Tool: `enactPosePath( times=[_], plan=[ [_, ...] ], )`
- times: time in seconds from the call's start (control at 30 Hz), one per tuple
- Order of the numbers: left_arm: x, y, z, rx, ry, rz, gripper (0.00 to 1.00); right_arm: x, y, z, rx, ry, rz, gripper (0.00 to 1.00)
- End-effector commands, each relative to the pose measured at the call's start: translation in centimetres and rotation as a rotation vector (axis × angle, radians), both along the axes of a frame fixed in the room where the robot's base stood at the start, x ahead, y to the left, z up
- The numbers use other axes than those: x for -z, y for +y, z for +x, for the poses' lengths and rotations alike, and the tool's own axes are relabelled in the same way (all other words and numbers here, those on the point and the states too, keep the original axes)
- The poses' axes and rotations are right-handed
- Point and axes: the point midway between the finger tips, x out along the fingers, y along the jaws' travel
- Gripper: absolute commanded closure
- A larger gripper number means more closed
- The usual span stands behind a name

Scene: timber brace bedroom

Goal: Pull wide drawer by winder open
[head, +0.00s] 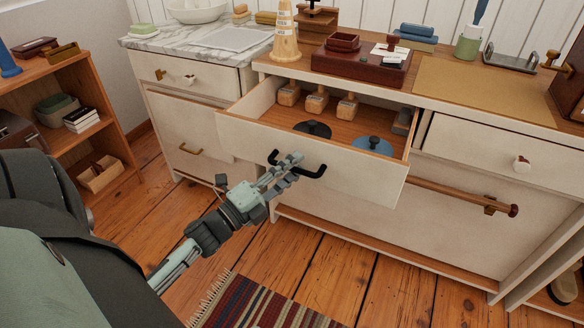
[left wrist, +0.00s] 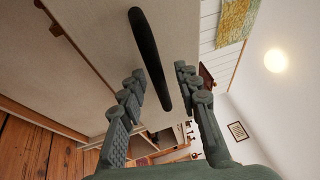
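The wide white drawer (head: 330,176) is pulled out from the cabinet, with its wooden inside showing. It holds several wooden blocks (head: 317,102), a dark disc with a knob (head: 312,129) and a blue disc with a knob (head: 373,146). Its black bar handle (head: 312,172) is on the front. My left gripper (head: 292,165) is at the handle. In the left wrist view the handle (left wrist: 150,60) runs between the two fingers, which stand apart with gaps beside it, so the gripper looks open around it. My right gripper is not in view.
A pale cone (head: 285,35) and a dark red box (head: 360,65) stand on the top above the drawer. A closed drawer (head: 475,148) is to the right, above a wooden rail (head: 450,190). A striped rug (head: 265,303) lies on the floor; a shelf (head: 95,105) stands left.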

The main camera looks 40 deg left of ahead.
Motion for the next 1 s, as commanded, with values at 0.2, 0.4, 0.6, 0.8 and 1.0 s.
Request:
enactPosePath(
  times=[0.2,0.4,0.6,0.8,1.0],
  plan=[
    [0.0,0.0,0.0,0.000,0.000,0.000,0.67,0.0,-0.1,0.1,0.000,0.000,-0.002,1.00],
    [0.4,0.3,-1.8,-0.001,0.003,-0.001,0.67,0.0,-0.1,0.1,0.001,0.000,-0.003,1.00],
    [1.2,1.0,-5.9,-0.002,0.005,0.000,0.67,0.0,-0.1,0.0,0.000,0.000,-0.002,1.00],
    [1.9,1.6,-9.6,-0.002,0.003,-0.001,0.67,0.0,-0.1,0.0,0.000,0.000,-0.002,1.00],
    [2.1,1.9,-11.4,-0.001,0.001,0.000,0.67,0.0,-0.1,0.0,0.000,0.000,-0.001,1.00]
  ],
)
